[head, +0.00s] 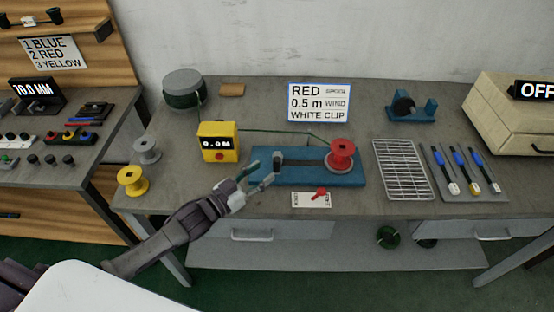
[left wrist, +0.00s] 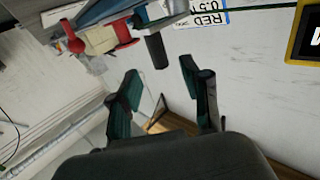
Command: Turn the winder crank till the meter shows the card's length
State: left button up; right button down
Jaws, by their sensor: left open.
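The winder is a blue base (head: 335,180) with a red spool (head: 341,150) at its right end. Its dark crank handle (head: 277,158) stands upright at the left end. The yellow meter (head: 219,150) reads 0.0M. The white card (head: 319,102) says RED, 0.5 m WIND, WHITE CLIP. My left gripper (head: 268,179) is open and empty, just in front of the crank handle. In the left wrist view, the dark handle (left wrist: 156,50) lies just beyond the gap between the open fingertips (left wrist: 160,76), not between them. My right gripper is not in view.
A green cable (head: 275,132) runs from the meter towards the spool. A red lever plate (head: 312,199) sits at the front edge. Grey (head: 146,150) and yellow (head: 132,181) spools stand left; a wire rack (head: 402,170) and a tool tray (head: 465,175) lie right.

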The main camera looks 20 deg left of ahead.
aim_at(277, 162)
pick_arm(q)
jog(key=x, duration=0.6)
jog(key=shift+w+d+p, duration=0.15)
jog(key=shift+w+p, duration=0.1)
jog(key=shift+p, duration=0.05)
grip_shut()
